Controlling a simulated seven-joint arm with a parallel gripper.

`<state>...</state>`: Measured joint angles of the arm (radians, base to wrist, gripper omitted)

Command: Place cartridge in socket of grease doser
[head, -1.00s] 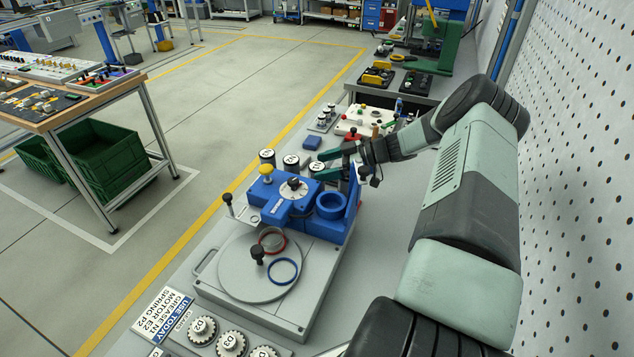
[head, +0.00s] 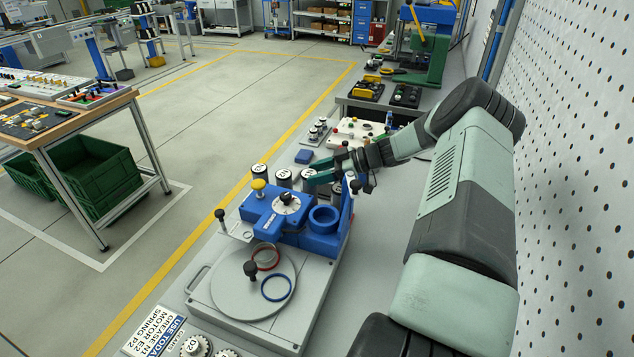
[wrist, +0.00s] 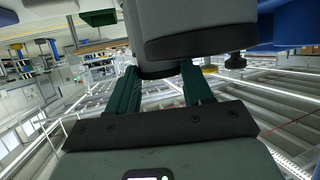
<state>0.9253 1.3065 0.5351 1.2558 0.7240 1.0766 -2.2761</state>
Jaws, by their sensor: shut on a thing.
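My gripper (head: 318,181) is shut on a grey cartridge with a dark end band, large between the green fingers in the wrist view (wrist: 190,30). In the head view the held cartridge (head: 308,174) has a white labelled top. It is behind the blue grease doser (head: 275,220), apart from it. The doser's socket, an open blue ring (head: 325,218), is at its right side, nearer the camera than my gripper. Two other white-topped cartridges (head: 259,170) (head: 284,176) stand to the left of the held one. Their label characters are too small to read surely.
A grey base plate with a round disc (head: 235,285) carries a red ring and a blue ring. An upright blue plate (head: 347,200) stands right of the socket. A black-knobbed post (head: 220,216) stands at left. A "USE TODAY" sign (head: 156,332) lies in front. A perforated wall bounds the right.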

